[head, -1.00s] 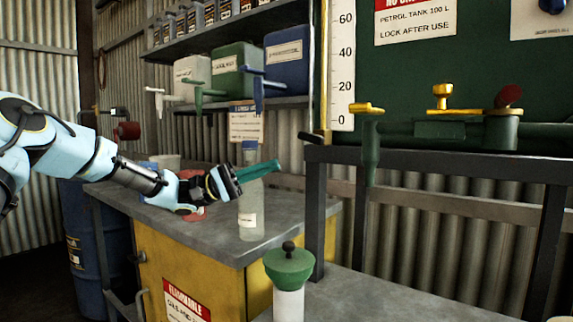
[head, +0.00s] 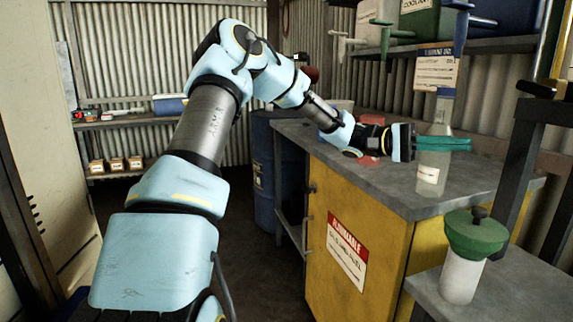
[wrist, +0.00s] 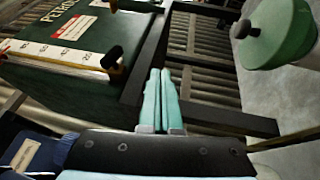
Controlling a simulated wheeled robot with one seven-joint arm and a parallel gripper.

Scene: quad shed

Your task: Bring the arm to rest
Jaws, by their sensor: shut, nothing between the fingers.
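My gripper (head: 445,144) is stretched out over the grey top of the yellow cabinet in the head view, its teal fingers pointing right. In the wrist view the two fingers (wrist: 161,100) lie side by side, shut and empty. In the head view the fingers overlap a clear bottle with a white label (head: 428,174); I cannot tell whether they touch it. My arm reaches from the lower left up to a bent elbow and down to the gripper.
The yellow cabinet (head: 385,255) has a grey top. A white jar with a green lid (head: 462,275) stands at the lower right; its lid also shows in the wrist view (wrist: 280,35). A blue drum (head: 264,165) stands behind the cabinet. Dark floor (head: 265,265) lies open left of it.

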